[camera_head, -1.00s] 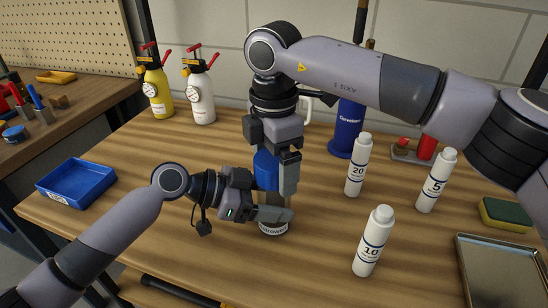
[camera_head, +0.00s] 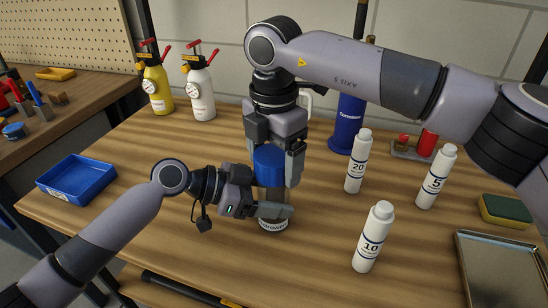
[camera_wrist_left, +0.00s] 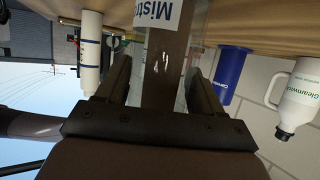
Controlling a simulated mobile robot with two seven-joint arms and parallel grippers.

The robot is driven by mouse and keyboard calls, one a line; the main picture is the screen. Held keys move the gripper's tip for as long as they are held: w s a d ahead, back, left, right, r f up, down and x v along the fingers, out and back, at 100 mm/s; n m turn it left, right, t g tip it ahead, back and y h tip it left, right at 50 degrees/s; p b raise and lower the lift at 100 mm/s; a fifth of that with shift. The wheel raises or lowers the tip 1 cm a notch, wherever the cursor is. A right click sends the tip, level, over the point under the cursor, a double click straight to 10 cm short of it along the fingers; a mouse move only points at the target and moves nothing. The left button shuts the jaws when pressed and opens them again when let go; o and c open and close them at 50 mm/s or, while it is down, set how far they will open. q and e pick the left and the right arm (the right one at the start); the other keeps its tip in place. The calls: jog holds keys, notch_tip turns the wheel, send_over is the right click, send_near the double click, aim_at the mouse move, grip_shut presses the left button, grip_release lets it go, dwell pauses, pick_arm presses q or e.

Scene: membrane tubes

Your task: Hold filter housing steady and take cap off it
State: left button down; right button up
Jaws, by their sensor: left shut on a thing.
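The filter housing (camera_head: 272,195) stands upright on the table, with a white label near its base. It also shows in the left wrist view (camera_wrist_left: 168,65), between my left fingers. The blue cap (camera_head: 269,166) sits at its top; whether it is loose on the housing does not show. My left gripper (camera_head: 276,211) is shut on the housing's lower body from the left. My right gripper (camera_head: 277,172) points down from above with its fingers beside the cap. One finger shows at the cap's right; the other is largely hidden, so its grip is unclear.
White bottles marked 20 (camera_head: 358,163), 10 (camera_head: 372,240) and 5 (camera_head: 436,180) stand to the right. A blue tray (camera_head: 76,184) lies left. A metal tray (camera_head: 460,262) and a sponge (camera_head: 506,210) lie far right. The table's front left is clear.

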jog(key=shift+o, duration=0.6)
notch_tip(320, 180, up, 4)
jog(key=shift+f, duration=0.1)
jog(key=shift+r, duration=0.3)
jog(key=shift+c, duration=0.5)
notch_tip(320, 180, up, 3)
jog(key=m, duration=0.3)
jog(key=shift+r, duration=0.15)
jog(key=shift+f, duration=3.85)
jog(key=c, duration=1)
jog(key=shift+n, duration=1.5)
jog(key=shift+c, duration=0.3)
